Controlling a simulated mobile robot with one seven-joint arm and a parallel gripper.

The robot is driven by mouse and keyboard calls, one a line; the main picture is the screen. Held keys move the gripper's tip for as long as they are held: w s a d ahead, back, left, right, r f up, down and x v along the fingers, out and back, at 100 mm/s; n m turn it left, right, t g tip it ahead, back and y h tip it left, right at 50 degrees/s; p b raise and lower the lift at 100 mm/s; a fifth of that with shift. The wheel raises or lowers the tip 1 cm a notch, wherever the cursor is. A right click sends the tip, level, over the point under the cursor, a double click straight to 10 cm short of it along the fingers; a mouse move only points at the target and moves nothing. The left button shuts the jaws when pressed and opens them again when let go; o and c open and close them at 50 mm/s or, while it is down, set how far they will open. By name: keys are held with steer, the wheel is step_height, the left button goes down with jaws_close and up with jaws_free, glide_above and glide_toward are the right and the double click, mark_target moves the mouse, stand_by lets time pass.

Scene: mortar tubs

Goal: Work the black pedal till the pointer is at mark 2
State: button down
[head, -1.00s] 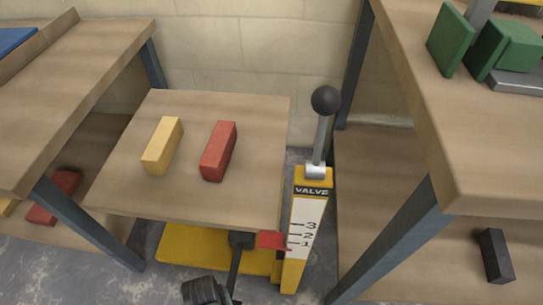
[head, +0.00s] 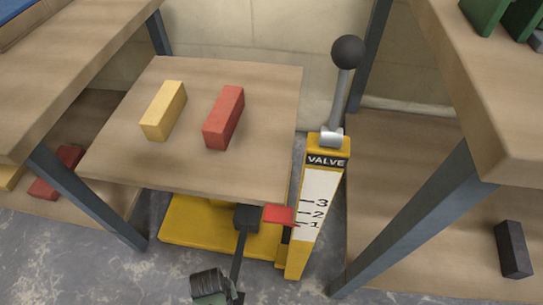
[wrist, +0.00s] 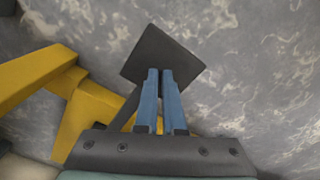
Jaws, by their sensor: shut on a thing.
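The black pedal shows in the wrist view as a dark square plate (wrist: 163,55); its dark arm (head: 239,258) runs down in front of the yellow base in the head view. My gripper (wrist: 160,72) is shut on the pedal, its blue fingers close together at the plate's near edge. In the head view the red pointer (head: 278,215) sits beside the white scale (head: 313,205) on the yellow valve post. Its tip is low on the scale, around mark 1 and below mark 2.
The lift table (head: 185,165) carries a yellow block (head: 163,110) and a red block (head: 223,117). A lever with a black knob (head: 348,52) tops the post. Benches stand left and right. A black block (head: 513,249) lies on the right lower shelf.

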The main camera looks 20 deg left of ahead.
steer(key=shift+w+f+b, duration=0.15)
steer(key=shift+f+b, duration=0.2)
steer(key=shift+f, duration=0.35)
step_height(320, 180, up, 13)
steer(key=w+p, duration=0.1)
steer(key=p, duration=1.2)
steer(key=shift+w+a+p, duration=0.15)
steer(key=shift+a+p, duration=0.05)
steer(key=shift+p, duration=0.15)
steer(key=shift+s+d+f+b, duration=0.1)
steer(key=shift+s+f+b, duration=0.1)
steer(key=shift+f+b, duration=1.7)
steer(key=shift+s+f+b, duration=0.2)
steer(key=shift+f+b, duration=1.15)
steer(key=shift+f, duration=1.05)
steer(key=shift+s+d+f+b, duration=0.1)
steer(key=shift+s+f+b, duration=0.1)
steer(key=shift+f+b, duration=1.7)
step_height(320, 180, up, 13)
steer(key=w+p, duration=0.1)
steer(key=p, duration=1.2)
steer(key=shift+a+f, duration=0.2)
steer(key=shift+a, duration=0.05)
steer(key=shift+w, duration=0.1)
